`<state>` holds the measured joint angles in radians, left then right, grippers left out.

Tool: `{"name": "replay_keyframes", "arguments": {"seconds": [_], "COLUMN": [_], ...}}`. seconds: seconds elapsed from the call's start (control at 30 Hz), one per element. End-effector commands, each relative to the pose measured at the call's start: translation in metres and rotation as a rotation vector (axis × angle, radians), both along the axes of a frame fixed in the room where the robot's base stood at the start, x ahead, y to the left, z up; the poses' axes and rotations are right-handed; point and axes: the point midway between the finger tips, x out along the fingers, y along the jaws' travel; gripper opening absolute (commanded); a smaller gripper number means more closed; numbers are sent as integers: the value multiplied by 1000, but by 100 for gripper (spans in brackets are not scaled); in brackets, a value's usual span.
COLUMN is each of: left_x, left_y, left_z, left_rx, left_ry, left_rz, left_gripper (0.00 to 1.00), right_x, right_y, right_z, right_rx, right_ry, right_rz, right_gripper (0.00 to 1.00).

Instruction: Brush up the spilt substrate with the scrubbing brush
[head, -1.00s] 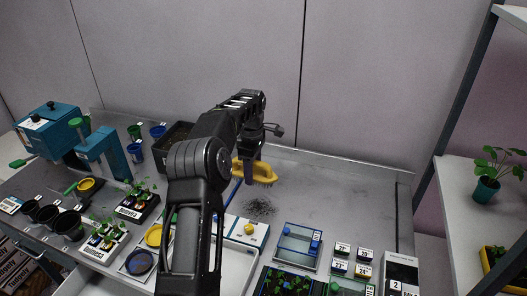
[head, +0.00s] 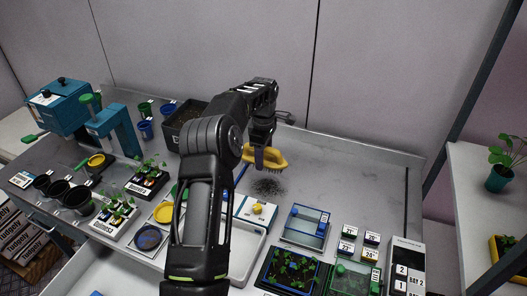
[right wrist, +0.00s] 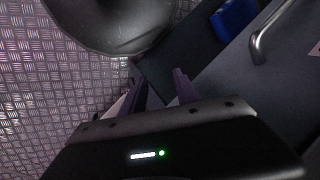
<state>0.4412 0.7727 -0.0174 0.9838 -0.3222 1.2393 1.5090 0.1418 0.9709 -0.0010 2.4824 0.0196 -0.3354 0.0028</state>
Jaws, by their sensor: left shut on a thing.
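The scrubbing brush (head: 275,160) has a yellow body with bristles on its underside. My left gripper (head: 258,152) is shut on it, its fingers partly hidden by the brush and my arm. The spilt substrate (head: 268,187) is a dark, loose patch on the grey bench, just in front of the brush. The brush appears close above the bench behind the patch; I cannot tell whether its bristles touch. My right gripper (right wrist: 162,88) shows only in the right wrist view, fingers apart and empty, near a dark cabinet front.
A dark substrate bin (head: 184,128) is to the left. Bare bench lies right of the patch. A plant shelf (head: 470,190) stands far right.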

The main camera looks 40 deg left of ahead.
Motion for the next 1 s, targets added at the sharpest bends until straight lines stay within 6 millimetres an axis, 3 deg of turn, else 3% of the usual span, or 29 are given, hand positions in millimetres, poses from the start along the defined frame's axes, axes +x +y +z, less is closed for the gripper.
{"name": "replay_keyframes", "arguments": {"seconds": [0.03, 0.27, 1.0], "left_x": [0, 0, 0], "left_y": [0, 0, 0], "left_z": [-10, -24, -25], "left_rx": [0, 0, 0], "left_ry": [0, -1, -1], "left_rz": [1, 0, -1], "left_gripper": [21, 21, 21], "right_x": [0, 0, 0], "right_y": [0, 2, 2], "right_z": [-7, -14, -15], "right_rx": [1, 3, 4], "right_ry": [0, -5, -6], "right_rz": [0, 0, 1], "right_gripper": [36, 36, 36]}}
